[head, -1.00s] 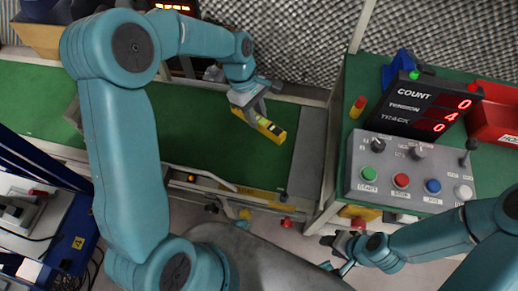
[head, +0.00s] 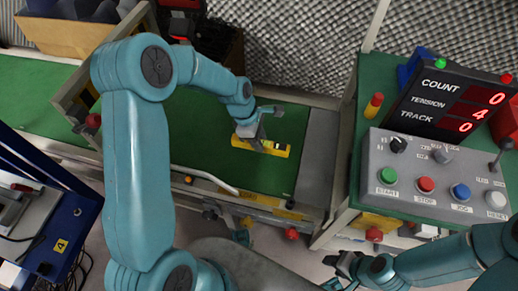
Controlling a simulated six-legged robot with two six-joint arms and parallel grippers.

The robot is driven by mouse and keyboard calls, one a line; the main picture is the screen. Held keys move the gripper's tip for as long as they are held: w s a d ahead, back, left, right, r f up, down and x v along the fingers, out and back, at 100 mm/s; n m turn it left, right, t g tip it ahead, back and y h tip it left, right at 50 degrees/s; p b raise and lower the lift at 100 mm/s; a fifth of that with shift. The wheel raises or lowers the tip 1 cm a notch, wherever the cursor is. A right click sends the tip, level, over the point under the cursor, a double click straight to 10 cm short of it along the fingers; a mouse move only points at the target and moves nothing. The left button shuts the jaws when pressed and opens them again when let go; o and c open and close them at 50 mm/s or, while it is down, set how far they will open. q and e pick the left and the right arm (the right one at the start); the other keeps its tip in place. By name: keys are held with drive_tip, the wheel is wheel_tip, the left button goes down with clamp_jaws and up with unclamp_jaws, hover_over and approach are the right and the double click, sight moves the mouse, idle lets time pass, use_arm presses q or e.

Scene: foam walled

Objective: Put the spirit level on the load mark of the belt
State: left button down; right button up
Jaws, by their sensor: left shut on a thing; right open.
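The yellow spirit level (head: 278,149) is at the right part of the green belt (head: 205,165), lying roughly along the belt. My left gripper (head: 258,146) is shut on it near its middle, from above. I cannot tell whether the level touches the belt or is held just above it. My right gripper (head: 345,268) is open and empty at the lower right, below the control table and away from the belt.
A control box (head: 435,185) with coloured buttons and a count display (head: 450,103) stand on the green table (head: 368,75) at right. A yellow and red cylinder (head: 373,106) stands there too. A brown box (head: 65,38) is at the upper left. Bare belt shows around the level.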

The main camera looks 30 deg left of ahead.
use_arm(q)
wheel_tip(320, 180, down, 4)
drive_tip(key=shift+f+b, duration=0.25)
drive_tip(key=shift+b, duration=0.4)
drive_tip(key=shift+r, duration=0.1)
drive_tip(key=c, duration=0.8)
unclamp_jaws()
drive_tip(key=shift+r, duration=0.1)
drive_tip(key=p+v, duration=0.3)
drive_tip(key=v, duration=0.8)
drive_tip(key=shift+a+p, duration=0.1)
drive_tip(key=shift+p, duration=0.25)
drive_tip(key=shift+a+r, duration=0.15)
drive_tip(key=shift+r, duration=0.25)
drive_tip(key=shift+s, duration=0.15)
